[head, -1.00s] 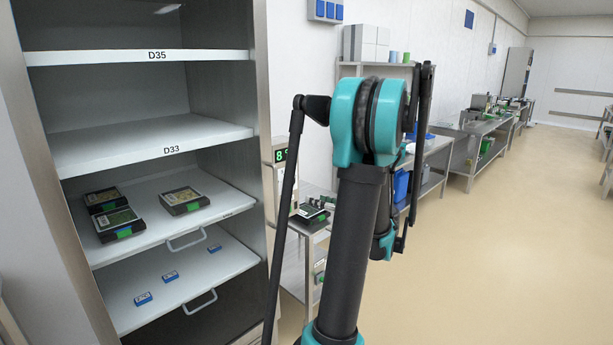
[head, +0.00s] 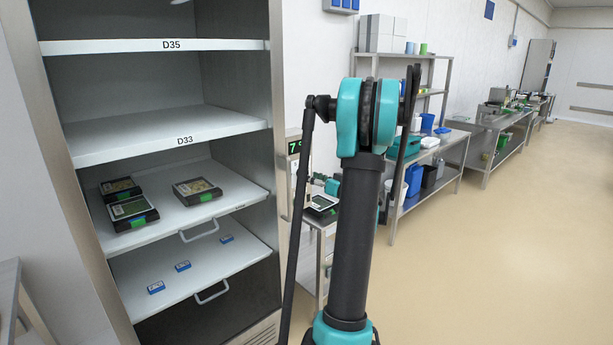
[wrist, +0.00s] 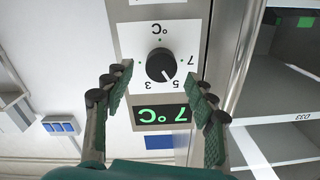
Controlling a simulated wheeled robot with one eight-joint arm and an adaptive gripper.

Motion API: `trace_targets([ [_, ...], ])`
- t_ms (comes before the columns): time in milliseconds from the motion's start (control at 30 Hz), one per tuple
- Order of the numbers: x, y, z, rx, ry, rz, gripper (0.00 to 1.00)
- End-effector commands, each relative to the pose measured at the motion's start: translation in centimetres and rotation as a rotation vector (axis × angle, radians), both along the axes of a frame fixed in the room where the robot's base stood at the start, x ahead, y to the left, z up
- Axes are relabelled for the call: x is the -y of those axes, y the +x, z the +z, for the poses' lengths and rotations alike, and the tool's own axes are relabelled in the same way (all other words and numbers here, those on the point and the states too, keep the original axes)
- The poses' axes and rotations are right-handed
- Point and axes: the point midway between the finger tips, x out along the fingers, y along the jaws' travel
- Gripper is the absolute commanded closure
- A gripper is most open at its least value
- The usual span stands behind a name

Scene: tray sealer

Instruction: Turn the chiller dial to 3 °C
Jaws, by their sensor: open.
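The chiller dial (wrist: 160,65) is a round black knob with a white mark on a pale panel, seen upside down in the wrist view. Printed 3, 5 and 7 stand around it. The display (wrist: 160,115) beside it reads 7 °C in green; it also shows in the head view (head: 295,147). My gripper (wrist: 163,88) is open, one finger on each side of the dial and display, with visible gaps to the knob. Its depth from the panel is unclear. In the head view the dial and fingertips cannot be made out.
The open chiller cabinet with shelves (head: 170,135) holding black trays (head: 197,191) stands left of the panel. A small steel table with a scale (head: 320,205) is below the display. Shelving (head: 440,65) stands behind; the floor at right is clear.

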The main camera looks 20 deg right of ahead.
Motion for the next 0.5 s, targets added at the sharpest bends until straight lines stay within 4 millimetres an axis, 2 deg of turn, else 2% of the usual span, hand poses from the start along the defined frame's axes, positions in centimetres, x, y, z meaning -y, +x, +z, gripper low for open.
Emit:
trace_targets([
  [200,-1.0,2.3,0.0,0.000,0.000,0.002,0.44],
  [500,-1.1,2.8,0.0,0.000,0.000,0.000,0.44],
])
